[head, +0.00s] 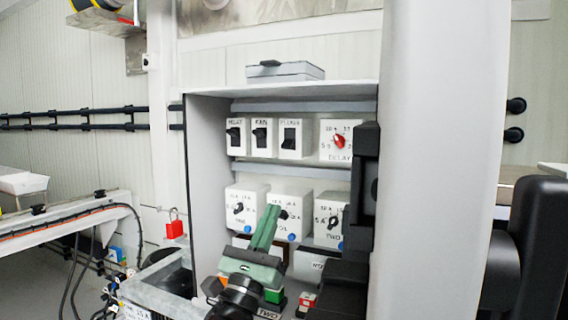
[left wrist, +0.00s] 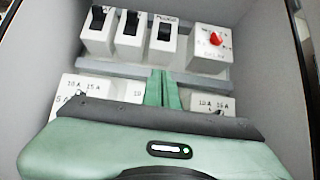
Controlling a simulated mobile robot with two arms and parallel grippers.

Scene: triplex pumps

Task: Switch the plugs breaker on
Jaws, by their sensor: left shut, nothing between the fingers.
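The plugs breaker (head: 295,138) is a white box with a black switch, third in the top row of the open grey cabinet. It also shows in the left wrist view (left wrist: 163,45), where its black switch sits differently from its two neighbours' switches. I cannot tell for certain which way is on. My left gripper (head: 270,210), with green fingers, is shut and empty. It points up into the cabinet, below the plugs breaker and in front of the middle row. In the left wrist view its fingertips (left wrist: 162,75) are below the breaker, apart from it.
The heat breaker (head: 236,136) and fan breaker (head: 263,137) stand left of plugs. The delay box (head: 339,141) with a red knob is to its right. Several dial boxes fill the middle row. The cabinet's side wall (head: 206,150) bounds the left.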

